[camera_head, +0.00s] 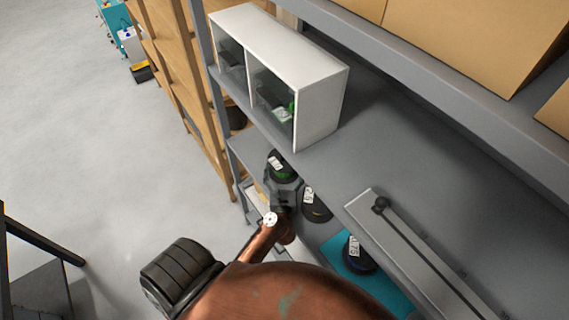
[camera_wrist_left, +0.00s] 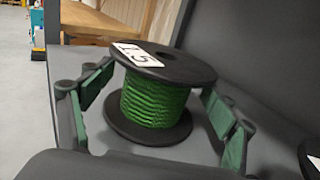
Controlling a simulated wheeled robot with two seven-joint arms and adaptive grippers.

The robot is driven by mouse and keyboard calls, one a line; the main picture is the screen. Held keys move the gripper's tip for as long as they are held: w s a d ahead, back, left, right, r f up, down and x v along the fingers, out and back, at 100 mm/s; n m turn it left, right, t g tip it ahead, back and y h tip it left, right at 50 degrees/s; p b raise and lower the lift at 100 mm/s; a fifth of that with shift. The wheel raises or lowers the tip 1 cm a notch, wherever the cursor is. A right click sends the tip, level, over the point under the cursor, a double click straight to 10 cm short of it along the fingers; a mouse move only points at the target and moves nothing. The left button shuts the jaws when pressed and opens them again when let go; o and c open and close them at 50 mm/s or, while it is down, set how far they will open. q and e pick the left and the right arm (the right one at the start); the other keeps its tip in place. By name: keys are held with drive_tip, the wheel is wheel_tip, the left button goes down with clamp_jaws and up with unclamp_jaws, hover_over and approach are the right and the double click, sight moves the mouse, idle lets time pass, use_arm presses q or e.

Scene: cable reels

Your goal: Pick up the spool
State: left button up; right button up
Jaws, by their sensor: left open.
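A spool (camera_wrist_left: 155,100) with black flanges, green cable and a white label reading 1.5 stands upright on a grey shelf in the left wrist view. It also shows in the head view (camera_head: 281,168), partly hidden by my gripper. My left gripper (camera_wrist_left: 158,110) is open, with one finger on each side of the spool. A gap shows between the left finger pads and the spool; on the right the pads are close to the flange, and I cannot tell if they touch. In the head view my left gripper (camera_head: 284,180) is at the spool. My right gripper is not in view.
Another black spool (camera_head: 316,206) stands close to the right, and a further one (camera_head: 357,254) sits on a teal mat (camera_head: 336,244). A grey panel with a rod (camera_head: 415,262) lies at right.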

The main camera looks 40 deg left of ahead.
use_arm(q)
drive_tip(key=shift+x, duration=0.9)
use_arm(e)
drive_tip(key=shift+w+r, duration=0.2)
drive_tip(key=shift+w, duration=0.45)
use_arm(q)
drive_tip(key=shift+c, duration=0.2)
drive_tip(key=c, duration=1.7)
drive_tip(key=shift+c, duration=0.8)
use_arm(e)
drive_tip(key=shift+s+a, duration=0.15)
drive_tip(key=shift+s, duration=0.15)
use_arm(q)
drive_tip(key=shift+r, duration=0.1)
